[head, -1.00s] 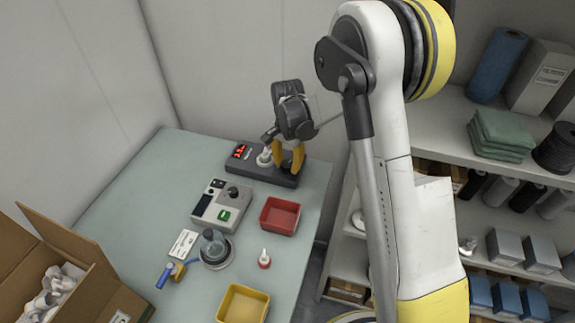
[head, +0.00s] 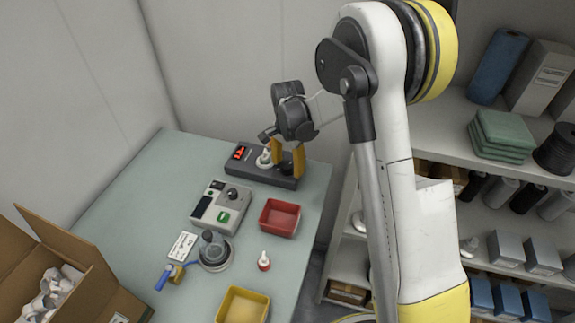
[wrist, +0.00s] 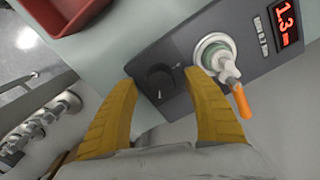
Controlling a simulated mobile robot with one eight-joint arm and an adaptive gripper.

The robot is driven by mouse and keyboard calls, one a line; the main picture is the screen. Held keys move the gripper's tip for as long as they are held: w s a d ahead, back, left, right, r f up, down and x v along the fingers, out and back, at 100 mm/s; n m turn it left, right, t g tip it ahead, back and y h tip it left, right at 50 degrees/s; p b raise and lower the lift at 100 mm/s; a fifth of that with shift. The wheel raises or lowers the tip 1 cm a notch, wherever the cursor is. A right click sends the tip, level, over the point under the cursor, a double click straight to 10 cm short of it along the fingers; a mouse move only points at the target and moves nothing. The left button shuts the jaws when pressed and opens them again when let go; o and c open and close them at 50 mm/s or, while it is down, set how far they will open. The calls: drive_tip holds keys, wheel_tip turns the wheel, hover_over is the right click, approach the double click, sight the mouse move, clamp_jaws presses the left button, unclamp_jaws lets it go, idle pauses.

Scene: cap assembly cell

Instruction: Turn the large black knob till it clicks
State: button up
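The large black knob (wrist: 160,82) sits on a dark grey unit (wrist: 205,25) with a red lit display (wrist: 286,22). In the wrist view a small pale mark shows at the knob's lower edge. My gripper (wrist: 160,77) is open, its two yellow fingers on either side of the knob with gaps visible between. I cannot tell how far the fingertips stand above the unit. In the head view my gripper (head: 287,158) is over the right part of the unit (head: 240,171), and its fingers partly hide the knob.
A white fitting with an orange tip (wrist: 228,68) stands on the unit beside the right finger. Shelves stand at right.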

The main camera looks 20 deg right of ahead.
sight(288, 166)
wheel_tip(288, 166, up, 12)
idle(0.6)
idle(0.4)
drive_tip(key=s+r+n+t+b, duration=0.25)
drive_tip(key=s+r+n, duration=0.25)
drive_tip(key=s+r, duration=0.45)
drive_tip(key=s+f+n+t, duration=0.4)
drive_tip(key=s+n, duration=0.2)
drive_tip(key=s, duration=0.9)
drive_tip(key=shift+s+d+t, duration=0.15)
drive_tip(key=shift+d+t, duration=0.1)
drive_tip(key=shift+t, duration=0.1)
